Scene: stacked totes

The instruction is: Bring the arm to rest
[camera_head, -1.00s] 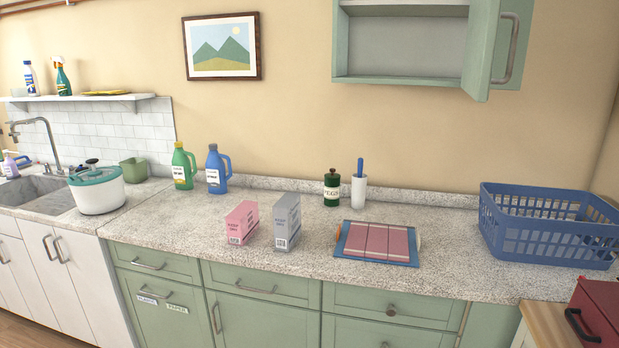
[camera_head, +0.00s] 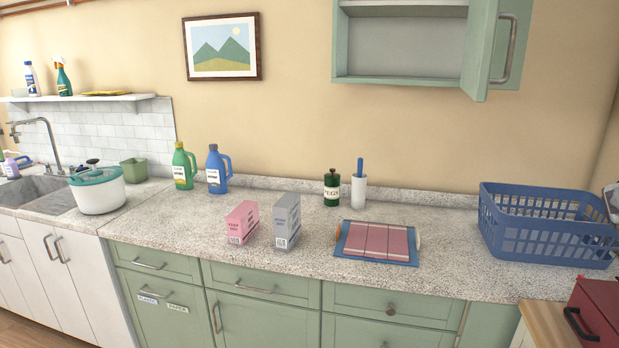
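A grey metallic piece (camera_head: 612,198) shows at the right edge of the head view, in front of the blue basket's (camera_head: 545,238) right end. It looks like part of my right arm or gripper, cut off by the frame, and I cannot tell whether its fingers are open or shut. My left arm and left gripper are not in view.
On the speckled counter (camera_head: 190,225) stand a pink box (camera_head: 241,222), a grey box (camera_head: 287,222), a green bottle (camera_head: 183,166), a blue bottle (camera_head: 217,170) and a cloth-covered board (camera_head: 377,242). A green wall cabinet (camera_head: 410,45) hangs above with its door open. A red box (camera_head: 597,312) stands front right.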

